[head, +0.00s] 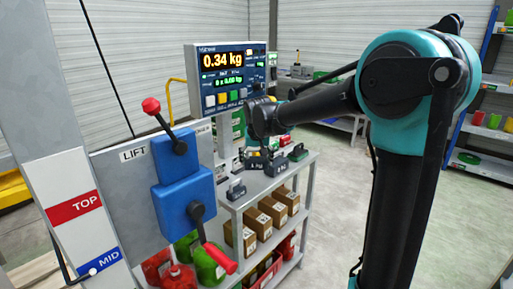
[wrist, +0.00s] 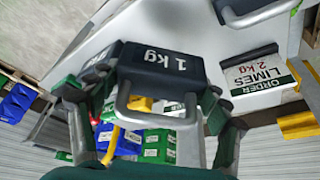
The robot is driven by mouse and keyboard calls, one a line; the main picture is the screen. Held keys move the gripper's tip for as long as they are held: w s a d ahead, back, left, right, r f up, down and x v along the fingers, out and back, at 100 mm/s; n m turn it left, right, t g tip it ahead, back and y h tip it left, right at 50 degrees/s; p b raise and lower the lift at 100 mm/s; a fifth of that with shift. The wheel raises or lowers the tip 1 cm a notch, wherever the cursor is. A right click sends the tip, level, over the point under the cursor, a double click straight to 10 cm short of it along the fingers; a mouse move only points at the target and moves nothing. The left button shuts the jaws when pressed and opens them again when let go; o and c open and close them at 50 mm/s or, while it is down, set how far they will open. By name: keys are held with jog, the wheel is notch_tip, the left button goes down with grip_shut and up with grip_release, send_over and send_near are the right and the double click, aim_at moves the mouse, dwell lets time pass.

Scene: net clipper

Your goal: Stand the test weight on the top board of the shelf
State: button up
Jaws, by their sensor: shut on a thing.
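In the wrist view a dark block weight marked 1 kg (wrist: 165,68) with a grey loop handle sits between the fingers of my gripper (wrist: 150,110), which is shut on it. Whether its base touches the pale surface (wrist: 185,28) behind it, I cannot tell. In the head view my gripper (head: 262,140) is over the top board of the grey shelf (head: 262,184), partly hidden by my arm. Dark weights stand on that board, one at the near left (head: 236,190) and one at the right (head: 298,152). Which one is held is unclear there.
A scale display (head: 232,75) reads 0.34 kg. A panel with a blue lift box (head: 183,185) and red-tipped levers stands left of the shelf. Cartons (head: 272,211) fill the board below. A card reading ORDER LIMES 2 kg (wrist: 257,82) shows in the wrist view.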

jog(key=shift+f, duration=3.55)
jog(key=o, duration=1.9)
jog(key=shift+f, duration=0.1)
jog(key=a+v, duration=0.1)
jog(key=v, duration=1.1)
jog(key=s+d+f, duration=0.5)
jog(key=d, duration=0.4)
jog(key=s+d+f, duration=0.4)
jog(key=d+f, duration=0.1)
jog(key=d, duration=0.3)
jog(key=shift+m+h, duration=0.3)
jog(key=shift+m, duration=0.4)
jog(key=s+d+f, duration=0.3)
jog(key=s, duration=0.1)
jog(key=s+d+f, duration=0.3)
jog(key=s, duration=0.2)
jog(key=s+d+f, duration=0.3)
jog(key=s+f, duration=0.1)
jog(key=shift+s, duration=0.25)
